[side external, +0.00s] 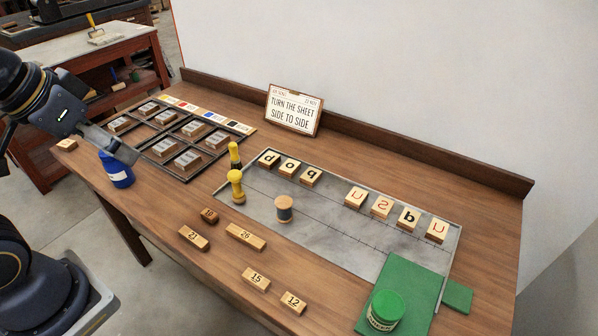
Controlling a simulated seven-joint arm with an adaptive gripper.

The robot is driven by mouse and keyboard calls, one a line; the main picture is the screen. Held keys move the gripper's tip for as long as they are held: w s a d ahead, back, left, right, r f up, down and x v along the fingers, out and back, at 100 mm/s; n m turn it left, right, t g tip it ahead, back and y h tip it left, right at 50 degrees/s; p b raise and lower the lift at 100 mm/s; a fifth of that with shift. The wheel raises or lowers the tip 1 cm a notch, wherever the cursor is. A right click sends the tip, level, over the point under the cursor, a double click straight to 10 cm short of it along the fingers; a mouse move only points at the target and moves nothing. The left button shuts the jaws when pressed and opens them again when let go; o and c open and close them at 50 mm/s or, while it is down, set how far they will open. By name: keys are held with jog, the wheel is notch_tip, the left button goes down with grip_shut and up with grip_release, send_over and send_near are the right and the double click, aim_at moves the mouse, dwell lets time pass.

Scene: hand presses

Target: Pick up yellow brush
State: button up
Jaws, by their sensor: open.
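A yellow knob-handled piece (236,188), which looks like the yellow brush, stands upright at the left end of the grey metal tray (330,233). My gripper (122,150) is at the left, over the table's left part and well apart from the yellow piece. It is open and empty; its fingertips overlap the top of a blue jar (117,172) in the picture, and I cannot tell whether they touch.
A dark divided frame (166,159) with metal blocks lies behind my gripper. Letter blocks (381,207) and a round wooden-topped piece (284,209) stand on the tray. Numbered blocks (246,236) lie in front. A green can (386,309) is at right. A sign (293,111) stands at the back.

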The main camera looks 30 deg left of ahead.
jog(key=shift+c, duration=0.7)
